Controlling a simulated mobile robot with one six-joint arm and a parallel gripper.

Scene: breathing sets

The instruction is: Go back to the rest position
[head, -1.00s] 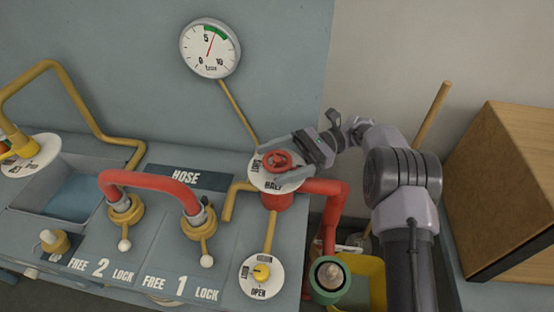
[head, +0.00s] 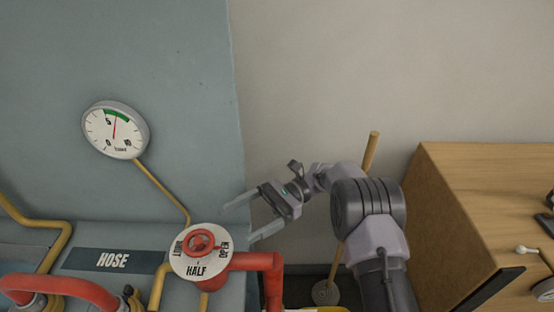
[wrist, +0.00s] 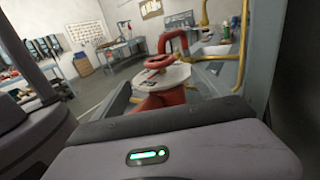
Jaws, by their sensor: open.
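My gripper (head: 240,218) is open and empty in the head view, its two fingers pointing left, up and to the right of the red valve wheel (head: 201,242). The wheel sits on a white round plate (head: 182,264) marked SHUT, HALF and OPEN. A clear gap shows between the fingers and the wheel in the head view. In the wrist view the red wheel (wrist: 160,61) and its plate (wrist: 172,78) lie beyond the gripper body; the fingers are hard to make out there.
A pressure gauge (head: 115,130) with its needle in the green band is on the blue-grey panel. A red pipe (head: 262,262) runs right of the valve. A wooden cabinet (head: 445,220) stands to the right of my arm. The pale wall behind is bare.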

